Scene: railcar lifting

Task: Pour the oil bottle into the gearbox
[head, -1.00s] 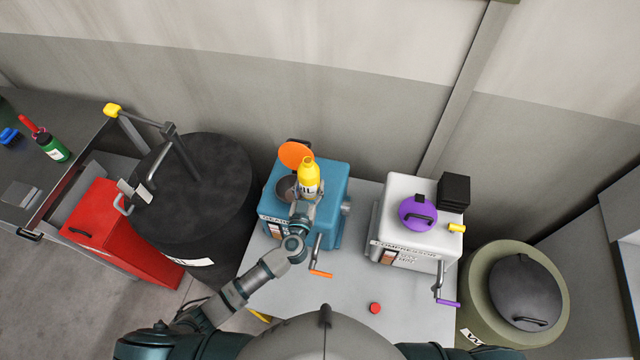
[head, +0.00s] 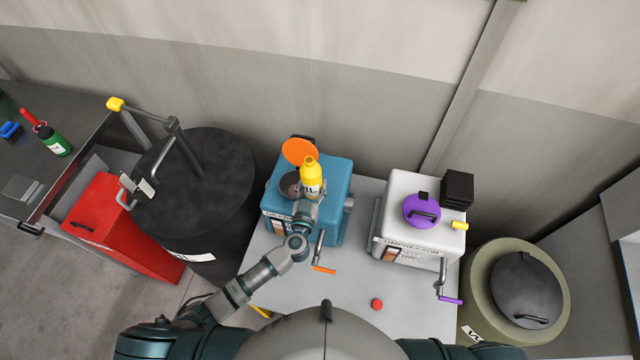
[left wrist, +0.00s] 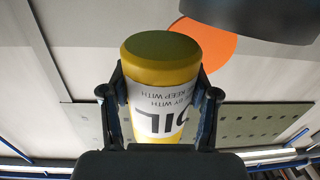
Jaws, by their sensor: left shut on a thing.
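The yellow oil bottle (head: 311,171) with a white label is upright above the blue gearbox (head: 334,187) in the head view. My left gripper (head: 308,203) is shut on the bottle, which also shows between the fingers in the left wrist view (left wrist: 161,78). The gearbox's orange lid (head: 299,151) stands open behind a dark round opening (head: 290,185), just left of the bottle. The orange lid also shows in the left wrist view (left wrist: 208,42). The bottle partly hides the gearbox top. My right gripper is not in view.
A white compressor (head: 418,239) with a purple lid (head: 421,210) stands to the right on the grey table (head: 345,288). A red cap (head: 377,304) lies near the front. A black barrel (head: 214,185) is left, an olive barrel (head: 483,290) right.

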